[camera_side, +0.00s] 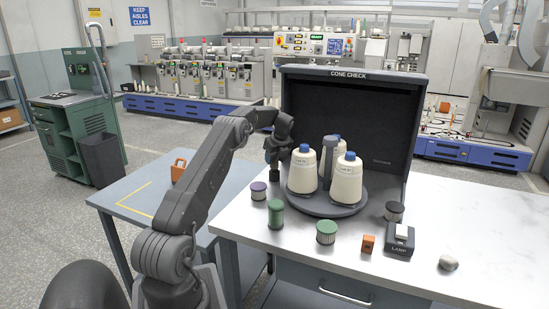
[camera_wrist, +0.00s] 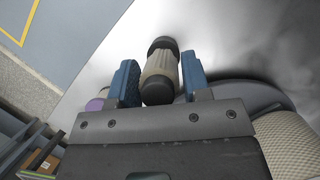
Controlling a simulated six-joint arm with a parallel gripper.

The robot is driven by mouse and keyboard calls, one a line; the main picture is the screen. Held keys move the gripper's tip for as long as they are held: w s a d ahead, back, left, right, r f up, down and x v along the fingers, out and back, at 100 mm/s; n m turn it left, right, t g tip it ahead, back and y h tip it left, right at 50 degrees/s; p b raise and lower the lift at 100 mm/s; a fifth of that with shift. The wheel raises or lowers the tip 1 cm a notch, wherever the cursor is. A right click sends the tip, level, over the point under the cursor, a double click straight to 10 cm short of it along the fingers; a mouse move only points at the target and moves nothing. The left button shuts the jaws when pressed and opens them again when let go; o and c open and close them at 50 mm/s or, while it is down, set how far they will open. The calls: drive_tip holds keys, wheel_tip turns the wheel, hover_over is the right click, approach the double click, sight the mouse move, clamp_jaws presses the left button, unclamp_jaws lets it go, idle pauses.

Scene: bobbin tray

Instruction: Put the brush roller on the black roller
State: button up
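In the wrist view a roller (camera_wrist: 160,68) with dark end caps and a pale ribbed body is between my two blue fingers, which sit close along its sides. I cannot tell whether they press on it, or whether it is the brush roller. My gripper (camera_wrist: 160,78) also shows in the side view (camera_side: 275,165), low over the left of the white table, left of the cones. A dark shape shows under it there. The black roller, as I take it, is the short dark-capped one (camera_side: 394,211) standing apart, right of the round tray (camera_side: 327,212).
Three white cones stand on the tray. A purple-capped roller (camera_side: 258,190) stands near my gripper, with a tall green roller (camera_side: 275,213) and a short green-capped roller (camera_side: 326,231) in front. An orange block (camera_side: 367,243), lamp switch (camera_side: 399,240) and pale lump (camera_side: 448,262) stand right.

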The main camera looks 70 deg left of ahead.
drive_tip(key=shift+o, duration=1.3)
drive_tip(key=s+v, duration=0.1)
drive_tip(key=v, duration=1.1)
drive_tip(key=w+d+r+n+t, duration=0.15)
drive_tip(key=d+r, duration=0.25)
drive_tip(key=d, duration=0.4)
drive_tip(key=w+d+r+n+t, duration=0.1)
drive_tip(key=w+d+r+n, duration=0.1)
drive_tip(key=d+r, duration=0.45)
drive_tip(key=s+d+r+n+t+h, duration=0.1)
drive_tip(key=s+d+n, duration=0.1)
drive_tip(key=d, duration=0.6)
drive_tip(key=s+d+r+n+t, duration=0.1)
drive_tip(key=s+d+n, duration=0.1)
drive_tip(key=d, duration=0.7)
drive_tip(key=s+d+f+n+t+h, duration=0.1)
drive_tip(key=s+d+f+n, duration=0.2)
drive_tip(key=s+d, duration=0.6)
drive_tip(key=s+d+f+n+t+h, duration=0.1)
drive_tip(key=s+d+n, duration=0.4)
drive_tip(key=s+d, duration=0.5)
wheel_tip(320, 180, down, 3)
drive_tip(key=shift+s+d+r+h, duration=0.2)
drive_tip(key=shift+s+h, duration=0.15)
drive_tip(key=shift+h, duration=0.35)
